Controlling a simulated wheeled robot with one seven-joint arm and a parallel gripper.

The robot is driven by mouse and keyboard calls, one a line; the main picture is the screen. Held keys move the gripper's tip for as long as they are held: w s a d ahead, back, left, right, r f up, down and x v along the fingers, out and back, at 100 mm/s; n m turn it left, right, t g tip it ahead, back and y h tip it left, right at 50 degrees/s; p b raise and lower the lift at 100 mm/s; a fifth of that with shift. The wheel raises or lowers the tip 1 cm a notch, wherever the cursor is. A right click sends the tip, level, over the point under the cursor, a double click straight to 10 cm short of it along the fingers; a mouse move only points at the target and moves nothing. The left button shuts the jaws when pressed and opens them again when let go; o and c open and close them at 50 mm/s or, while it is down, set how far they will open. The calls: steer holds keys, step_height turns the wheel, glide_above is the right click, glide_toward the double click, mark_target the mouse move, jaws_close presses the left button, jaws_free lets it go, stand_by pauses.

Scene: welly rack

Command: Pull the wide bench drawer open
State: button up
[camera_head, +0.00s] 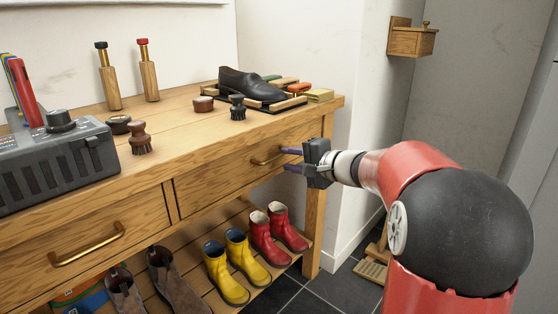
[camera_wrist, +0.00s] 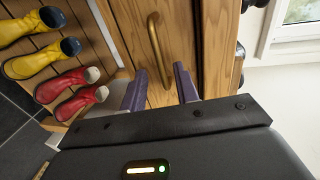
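The wooden bench has two drawers in its front, and both look shut. The right drawer (camera_head: 222,178) has a brass bar handle (camera_head: 266,160). The left drawer (camera_head: 35,255) has a longer-looking brass handle (camera_head: 87,244) and runs past the picture's left edge. My gripper (camera_head: 288,160) is open at the right drawer's front, with its fingers close to the right end of that handle. In the wrist view, a brass handle (camera_wrist: 155,45) stands ahead of my fingertips (camera_wrist: 159,75), lined up roughly between them. Contact with the handle cannot be seen.
Yellow boots (camera_head: 237,262) and red boots (camera_head: 278,232) stand on the slatted shelf below. A wall stands right of the bench.

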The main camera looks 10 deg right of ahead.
mark_target(277, 157)
steer(key=shift+x, duration=2.1)
jaws_close()
